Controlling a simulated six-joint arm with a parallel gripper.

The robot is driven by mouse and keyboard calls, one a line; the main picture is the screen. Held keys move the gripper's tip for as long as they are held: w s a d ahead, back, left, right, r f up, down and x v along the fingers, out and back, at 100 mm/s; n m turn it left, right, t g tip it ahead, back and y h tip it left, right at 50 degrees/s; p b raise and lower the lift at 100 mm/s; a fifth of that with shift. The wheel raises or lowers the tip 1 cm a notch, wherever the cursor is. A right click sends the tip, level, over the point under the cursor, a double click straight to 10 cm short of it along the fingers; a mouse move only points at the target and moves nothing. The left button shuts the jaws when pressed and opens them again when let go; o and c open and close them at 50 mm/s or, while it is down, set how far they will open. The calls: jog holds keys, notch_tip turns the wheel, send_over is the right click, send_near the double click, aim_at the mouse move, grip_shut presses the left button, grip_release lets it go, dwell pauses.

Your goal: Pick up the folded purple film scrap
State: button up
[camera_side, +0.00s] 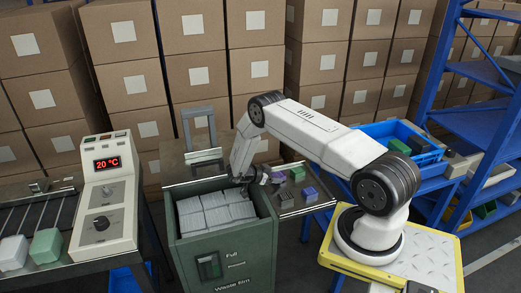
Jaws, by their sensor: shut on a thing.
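My gripper (264,178) is low over the right rim of the green waste bin, at the left end of the metal work surface. It is shut on a small, dark purplish piece (277,178), which looks like the folded purple film scrap. The piece is small in this view, so its folds and its exact fit between the fingers cannot be made out. A separate purple block (310,193) lies on the surface to the right, apart from the gripper.
The open waste bin (180,246) holds several pale packs. Green (297,173) and dark (286,199) blocks sit close to the right of my gripper. A grey frame (201,128) stands behind. A blue crate (432,158) is at right, a control box (106,200) at left.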

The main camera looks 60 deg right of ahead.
jog(key=shift+r, duration=0.65)
jog(key=s+a+r, duration=0.8)
jog(key=s+r, duration=0.3)
jog(key=shift+a, duration=0.15)
jog(key=shift+s+r, duration=0.1)
jog(key=shift+r, duration=0.05)
